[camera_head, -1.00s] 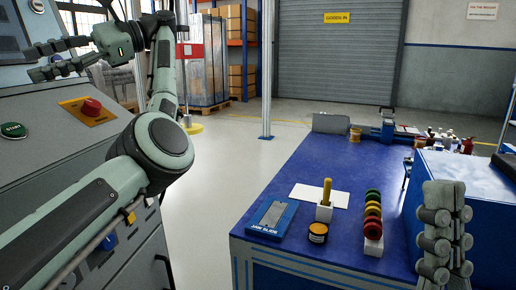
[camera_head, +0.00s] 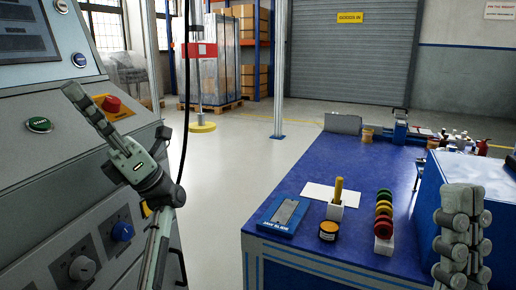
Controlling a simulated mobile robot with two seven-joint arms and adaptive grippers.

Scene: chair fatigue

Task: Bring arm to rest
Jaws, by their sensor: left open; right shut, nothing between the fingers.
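My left gripper (camera_head: 76,94) is open and empty. It is seen nearly edge-on in front of the grey machine's (camera_head: 40,180) sloping panel, pointing up and to the left. Its fingers lie between the green start button (camera_head: 39,124) and the red stop button (camera_head: 111,105); I cannot tell whether they touch the panel. My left forearm hangs below it along the machine's right side. My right gripper (camera_head: 462,200) is shut and empty at the lower right, upright in front of the blue bench (camera_head: 385,165) and a blue box (camera_head: 468,185).
The bench holds a blue jaw guide tray (camera_head: 278,214), a yellow-handled tool (camera_head: 339,189), an orange-lidded tin (camera_head: 328,231) and a rack of coloured rings (camera_head: 384,212). Blue (camera_head: 122,231) and grey (camera_head: 82,268) knobs stand out from the machine. Open floor (camera_head: 225,190) lies between machine and bench.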

